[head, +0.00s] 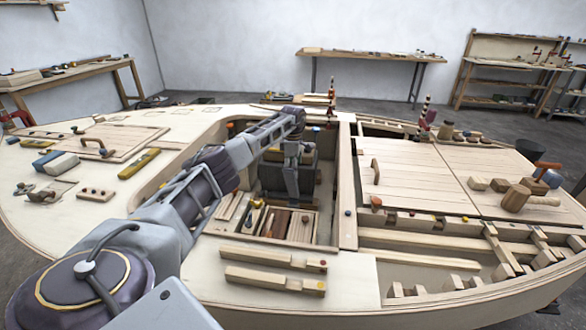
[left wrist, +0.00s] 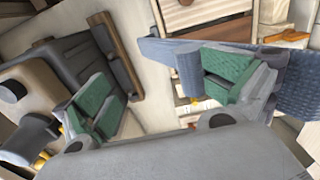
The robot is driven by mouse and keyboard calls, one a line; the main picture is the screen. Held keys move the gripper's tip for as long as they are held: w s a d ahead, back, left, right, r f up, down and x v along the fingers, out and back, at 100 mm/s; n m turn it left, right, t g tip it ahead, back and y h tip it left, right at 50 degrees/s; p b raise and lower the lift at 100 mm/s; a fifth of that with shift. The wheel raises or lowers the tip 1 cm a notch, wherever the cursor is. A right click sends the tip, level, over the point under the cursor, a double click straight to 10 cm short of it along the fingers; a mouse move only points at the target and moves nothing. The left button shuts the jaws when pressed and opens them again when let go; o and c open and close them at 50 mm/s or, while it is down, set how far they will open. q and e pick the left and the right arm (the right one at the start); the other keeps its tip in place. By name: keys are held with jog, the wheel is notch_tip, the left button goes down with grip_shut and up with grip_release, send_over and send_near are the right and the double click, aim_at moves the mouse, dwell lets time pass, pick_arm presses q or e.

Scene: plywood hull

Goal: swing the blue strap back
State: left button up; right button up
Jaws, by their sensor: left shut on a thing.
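The blue strap (left wrist: 185,68) is a woven blue-grey band in the left wrist view. It runs across the upper right, by the right-hand green-padded finger, and a wide part of it (left wrist: 300,90) shows at the right edge. In the head view my left gripper (head: 291,190) points down into the open well in the hull deck. I cannot make out the strap clearly there. My right gripper is not in view.
The open well holds a dark grey box (head: 303,172) behind the gripper and a wooden tray (head: 300,226) with tools in front. Wooden walls surround the well. A hatch panel (head: 405,170) lies to the right, loose blocks (head: 515,198) on the right deck.

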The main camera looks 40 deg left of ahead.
pick_arm(q)
jog(key=shift+c, duration=0.3)
jog(key=shift+r, duration=0.45)
jog(key=shift+c, duration=1.4)
notch_tip(320, 180, up, 11)
jog(key=shift+r, duration=0.1)
jog(key=c, duration=0.3)
jog(key=shift+c, duration=0.2)
notch_tip(320, 180, up, 22)
jog(key=p, duration=2.1)
jog(key=shift+f+p, duration=0.25)
jog(key=shift+p, duration=0.1)
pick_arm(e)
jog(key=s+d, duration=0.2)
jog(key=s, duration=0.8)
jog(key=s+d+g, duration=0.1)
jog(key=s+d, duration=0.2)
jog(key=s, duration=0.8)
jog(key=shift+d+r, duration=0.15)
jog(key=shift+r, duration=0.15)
